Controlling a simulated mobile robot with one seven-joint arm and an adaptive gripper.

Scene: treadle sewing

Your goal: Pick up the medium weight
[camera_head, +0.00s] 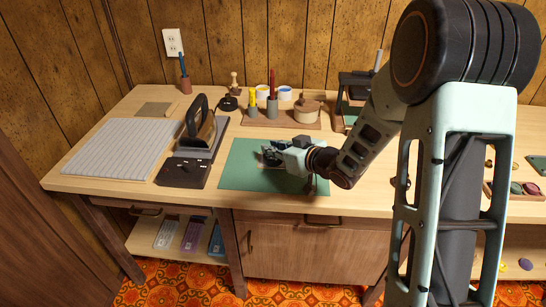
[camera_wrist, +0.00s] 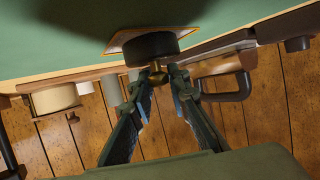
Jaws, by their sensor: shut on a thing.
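A dark round weight (camera_wrist: 150,47) with a small brass knob (camera_wrist: 157,72) shows in the wrist view. It sits against a thin orange-edged piece (camera_wrist: 125,38) on the green mat (camera_head: 245,181). My gripper (camera_wrist: 158,76) is closed on the brass knob, one finger on each side. In the head view my gripper (camera_head: 273,154) is low over the middle of the mat, and the weight is mostly hidden by it. I cannot tell whether the weight is touching the piece beneath it or just above it.
A black iron-like tool (camera_head: 201,124) stands upright left of the mat, beside a grey ribbed board (camera_head: 122,148). A wooden tray (camera_head: 283,121) with a lidded pot (camera_head: 307,110) lies behind the mat. My arm covers much of the right side. The mat's front left is clear.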

